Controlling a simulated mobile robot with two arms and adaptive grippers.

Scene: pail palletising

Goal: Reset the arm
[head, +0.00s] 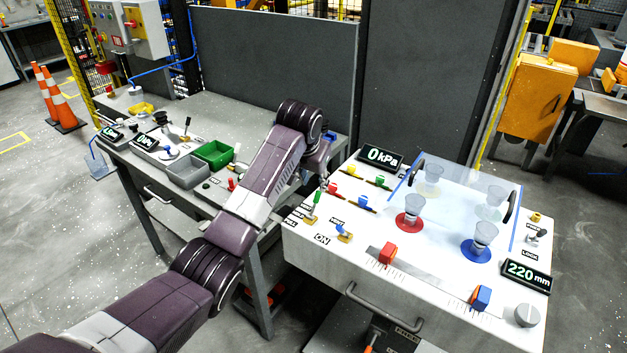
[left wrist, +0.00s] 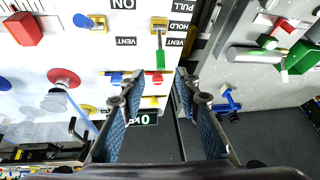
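My left arm reaches in from the lower left of the head view, and its wrist hangs over the gap between the grey workbench and the white test cabinet (head: 330,262). My left gripper (head: 324,178) is beside the cabinet's back left edge, partly hidden by the wrist. In the left wrist view the left gripper (left wrist: 158,76) has its two blue-padded fingers apart with nothing between them. A green-handled lever (left wrist: 160,52) by the PULL, HOLD and VENT labels shows just beyond the fingertips; contact cannot be told. My right gripper is in neither view.
The cabinet top carries a red cup stand (head: 408,222), a blue cup stand (head: 476,250), a red slider block (head: 388,253), a clear panel (head: 460,190) and 0 kPa (head: 380,157) and 220 mm (head: 526,274) displays. Grey (head: 188,172) and green (head: 213,153) bins stand on the workbench.

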